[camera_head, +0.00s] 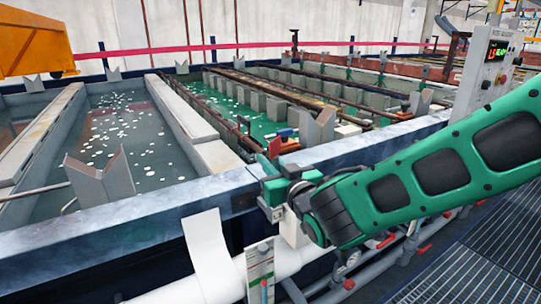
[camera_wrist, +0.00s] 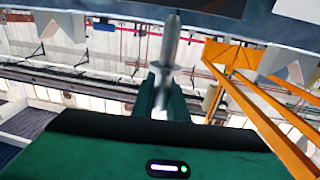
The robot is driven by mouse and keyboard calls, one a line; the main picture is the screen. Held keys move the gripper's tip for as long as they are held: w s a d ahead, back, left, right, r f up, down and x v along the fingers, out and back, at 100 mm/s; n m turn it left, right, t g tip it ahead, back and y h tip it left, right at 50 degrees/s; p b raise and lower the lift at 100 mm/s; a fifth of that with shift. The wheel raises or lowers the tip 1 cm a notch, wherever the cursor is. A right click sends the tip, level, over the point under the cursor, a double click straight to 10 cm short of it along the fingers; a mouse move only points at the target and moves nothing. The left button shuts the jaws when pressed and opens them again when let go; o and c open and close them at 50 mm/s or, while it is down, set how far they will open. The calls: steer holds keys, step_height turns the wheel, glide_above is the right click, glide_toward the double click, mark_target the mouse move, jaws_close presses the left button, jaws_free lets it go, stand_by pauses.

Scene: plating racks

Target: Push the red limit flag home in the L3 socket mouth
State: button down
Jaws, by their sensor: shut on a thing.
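My gripper (camera_head: 270,186) is at the near rim of the tank line, in the middle of the head view. In the wrist view its two green fingers (camera_wrist: 160,92) are shut on a grey pin-like piece (camera_wrist: 170,42) with a collar, which points away from the palm. No red shows on this piece, so I cannot tell whether it is the stem of the limit flag. A red-orange piece (camera_head: 284,146) shows just beyond the gripper at the tank edge; I cannot tell whether it touches the gripper. I cannot make out the L3 socket mouth.
A blue-grey tank rim (camera_head: 130,217) runs across in front. Grey V-shaped supports (camera_head: 103,182) stand on it. A control box (camera_head: 490,70) with a lit display reading L3 is at the right. White pipes and red-handled valves (camera_head: 348,284) are below the rim.

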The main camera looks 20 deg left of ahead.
steer(key=shift+f, duration=0.65)
steer(key=shift+s, duration=0.15)
steer(key=shift+f, duration=2.75)
stand_by(1.3)
steer(key=c, duration=1.7)
jaws_free()
steer(key=shift+o, duration=0.2)
steer(key=v, duration=1)
steer(key=shift+d, duration=0.25)
